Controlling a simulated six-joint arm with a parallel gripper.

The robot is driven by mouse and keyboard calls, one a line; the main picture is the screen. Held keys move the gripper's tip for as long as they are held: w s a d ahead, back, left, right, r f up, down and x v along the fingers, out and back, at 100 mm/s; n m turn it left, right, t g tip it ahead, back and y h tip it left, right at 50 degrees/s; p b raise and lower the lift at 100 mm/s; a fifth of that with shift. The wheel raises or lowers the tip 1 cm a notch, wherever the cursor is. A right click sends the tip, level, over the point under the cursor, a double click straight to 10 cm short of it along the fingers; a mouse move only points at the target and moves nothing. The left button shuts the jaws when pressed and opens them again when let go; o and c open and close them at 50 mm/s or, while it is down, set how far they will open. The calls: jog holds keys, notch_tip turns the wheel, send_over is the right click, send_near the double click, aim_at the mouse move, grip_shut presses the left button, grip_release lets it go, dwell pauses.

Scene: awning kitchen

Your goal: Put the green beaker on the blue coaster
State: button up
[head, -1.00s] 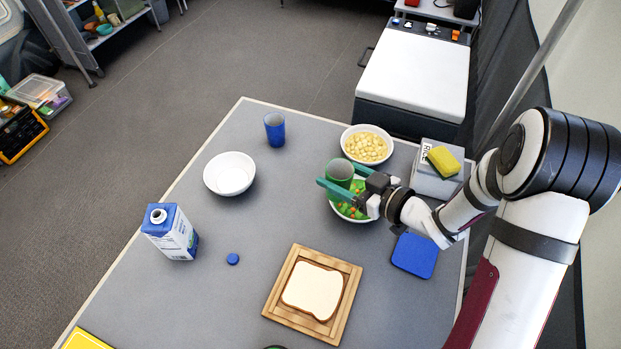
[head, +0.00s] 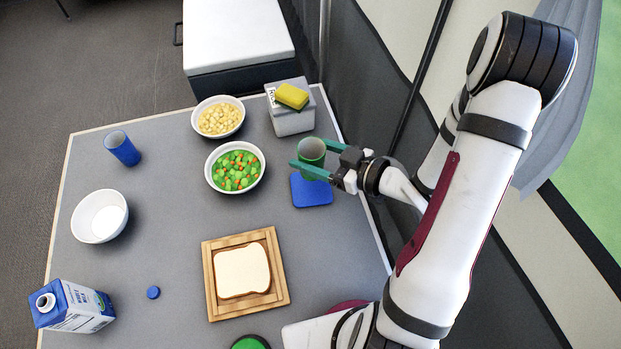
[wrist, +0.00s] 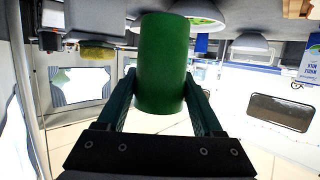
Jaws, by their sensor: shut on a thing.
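The green beaker (head: 312,152) is upright in my gripper (head: 310,166), whose teal fingers are shut on its sides. In the wrist view the beaker (wrist: 162,65) fills the space between the fingers (wrist: 160,100). The blue coaster (head: 312,190) lies flat near the table's right edge. In the head view the beaker overlaps the coaster's upper edge and appears held above the table. I cannot tell its exact height. Nothing is seen on the visible part of the coaster.
A bowl of green and orange vegetables (head: 235,184) stands left of the coaster. A grey box with a sponge (head: 291,96) stands behind it. A board with bread (head: 286,290) lies in front. A blue cup (head: 122,149), white bowl (head: 75,222) and milk carton (head: 70,322) are farther left.

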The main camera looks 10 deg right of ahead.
notch_tip(320, 180, down, 7)
jog(key=shift+f, duration=0.1)
jog(key=o, duration=1.3)
jog(key=shift+o, duration=0.2)
